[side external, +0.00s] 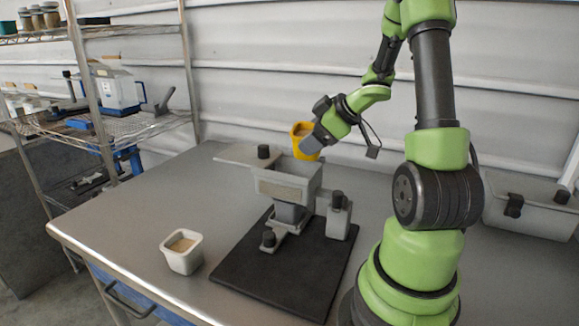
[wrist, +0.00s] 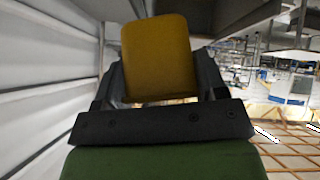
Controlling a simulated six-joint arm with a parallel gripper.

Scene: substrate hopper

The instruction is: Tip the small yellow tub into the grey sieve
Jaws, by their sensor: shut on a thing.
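The small yellow tub (side external: 301,138) is held in the air just above the back right of the grey hopper (side external: 284,185), which looks like the grey sieve and stands on a black mat. Brown material shows at the tub's top; the tub looks roughly upright, perhaps slightly tilted. My gripper (side external: 308,143) is shut on the tub. In the wrist view the yellow tub (wrist: 159,57) fills the space between the fingers, and its inside is hidden there. The inside of the hopper is mostly hidden by its front wall.
A white tub (side external: 182,252) with brown material stands on the table at the front left. The black mat (side external: 262,275) lies under the hopper. A grey lidded bin (side external: 530,208) stands at the right, behind my arm. A wire shelf (side external: 140,128) is at the left. The table's left part is clear.

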